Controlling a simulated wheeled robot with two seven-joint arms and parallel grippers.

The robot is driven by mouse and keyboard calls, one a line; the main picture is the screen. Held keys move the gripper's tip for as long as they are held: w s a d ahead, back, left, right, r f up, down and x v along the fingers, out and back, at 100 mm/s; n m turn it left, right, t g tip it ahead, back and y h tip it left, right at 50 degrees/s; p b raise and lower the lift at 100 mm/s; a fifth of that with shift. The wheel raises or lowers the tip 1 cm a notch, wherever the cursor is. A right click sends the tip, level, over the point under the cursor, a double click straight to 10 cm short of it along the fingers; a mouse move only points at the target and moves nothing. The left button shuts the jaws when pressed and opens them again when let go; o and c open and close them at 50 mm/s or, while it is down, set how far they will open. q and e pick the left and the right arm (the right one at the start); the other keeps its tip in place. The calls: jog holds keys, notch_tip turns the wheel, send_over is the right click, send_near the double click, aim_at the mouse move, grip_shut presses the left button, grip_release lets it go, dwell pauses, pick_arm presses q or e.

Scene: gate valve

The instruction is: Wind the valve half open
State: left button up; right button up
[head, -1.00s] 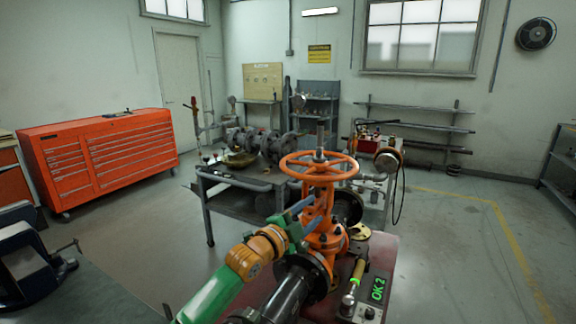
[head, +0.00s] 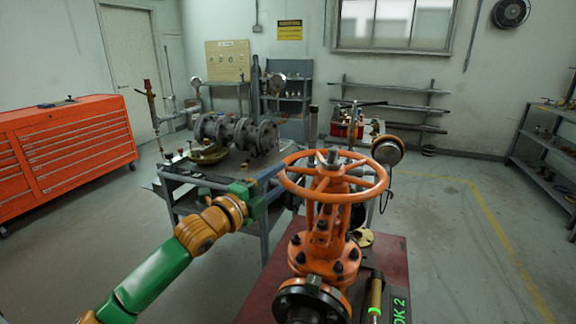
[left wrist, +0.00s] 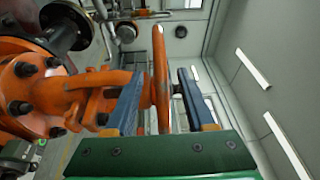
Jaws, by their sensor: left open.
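The orange gate valve (head: 322,245) stands upright on a dark red stand (head: 395,262). Its orange handwheel (head: 372,190) lies level on top, around a grey stem (head: 328,157). My left gripper (head: 277,182) is at the wheel's left side, its blue fingers at rim height. In the left wrist view the handwheel rim (left wrist: 161,75) runs between the two open blue fingers, with a gap to the right finger; I cannot tell whether the left one touches. The valve's orange body (left wrist: 40,85) is left of the fingers there. My right gripper is not in view.
A dark workbench (head: 190,178) with grey flanged pipework (head: 237,133) stands behind my left arm. A green-lit display (head: 399,311), cut off by the lower edge, is on the stand. An orange tool chest (head: 65,145) stands at left. Floor at right is clear.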

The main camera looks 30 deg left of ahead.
pick_arm(q)
jog(key=w, duration=0.1)
jog(key=w+p, duration=0.1)
jog(key=w, duration=0.3)
jog(key=shift+d+r+p, duration=0.2)
jog(key=shift+d+p, duration=0.1)
jog(key=shift+p, duration=0.1)
grip_shut()
jog(key=shift+r, duration=0.1)
jog(key=shift+r, duration=0.25)
dwell(0.7)
